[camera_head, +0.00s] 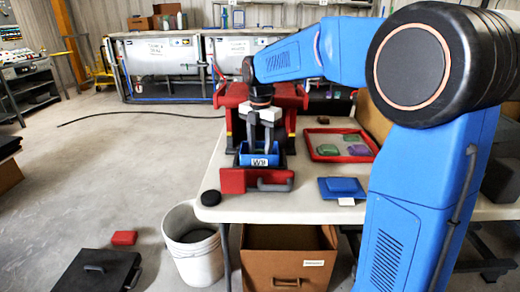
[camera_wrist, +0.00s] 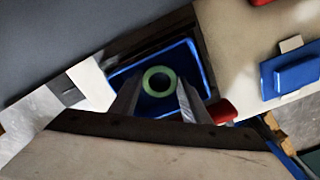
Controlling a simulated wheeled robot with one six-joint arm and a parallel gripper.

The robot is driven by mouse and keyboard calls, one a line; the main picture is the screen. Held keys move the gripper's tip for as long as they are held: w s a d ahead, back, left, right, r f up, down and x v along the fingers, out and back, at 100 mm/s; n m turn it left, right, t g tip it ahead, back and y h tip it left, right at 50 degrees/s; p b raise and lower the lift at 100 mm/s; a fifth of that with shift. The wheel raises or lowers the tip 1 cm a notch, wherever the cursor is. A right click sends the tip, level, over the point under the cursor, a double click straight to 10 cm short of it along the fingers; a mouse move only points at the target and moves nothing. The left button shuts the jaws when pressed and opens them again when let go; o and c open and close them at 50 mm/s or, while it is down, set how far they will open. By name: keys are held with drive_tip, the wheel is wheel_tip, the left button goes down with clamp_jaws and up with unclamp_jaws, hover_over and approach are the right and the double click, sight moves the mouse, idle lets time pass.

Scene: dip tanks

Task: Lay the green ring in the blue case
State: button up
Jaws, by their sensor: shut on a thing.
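The green ring (camera_wrist: 147,75) shows between my fingertips in the wrist view, with the blue floor of the case behind it. My gripper (camera_wrist: 158,92) is shut on the ring. The blue case (camera_wrist: 204,66) is open and lies below the fingers; whether the ring touches its floor I cannot tell. In the head view the blue case (camera_head: 259,160) has a white label on its front and sits in a red holder at the table's left end. My gripper (camera_head: 265,148) points down into it, and the ring is hidden there.
A red tray (camera_head: 314,154) with green and purple pieces stands on the table to the right. A flat blue item (camera_head: 341,187) and a black puck (camera_head: 210,197) lie near the front edge. A white bucket (camera_head: 194,262) and brown box (camera_head: 290,263) stand below.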

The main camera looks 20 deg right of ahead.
drive_tip(key=shift+f, duration=0.2)
drive_tip(key=o, duration=1)
drive_tip(key=shift+o, duration=0.2)
drive_tip(key=shift+r, duration=0.1)
wheel_tip(320, 180, up, 12)
drive_tip(key=s+d+f+m+t, duration=0.1)
drive_tip(key=s+d+f+m, duration=0.1)
drive_tip(key=s+m, duration=0.55)
drive_tip(key=s+d+f+m+t, duration=0.15)
drive_tip(key=s+m, duration=0.35)
drive_tip(key=s, duration=0.5)
drive_tip(key=s+d+f+m+t, duration=0.2)
drive_tip(key=s+d+f+m, duration=0.1)
drive_tip(key=s+f+m, duration=1)
drive_tip(key=s+f, duration=0.1)
drive_tip(key=s, duration=0.2)
drive_tip(key=shift+d+f, duration=0.15)
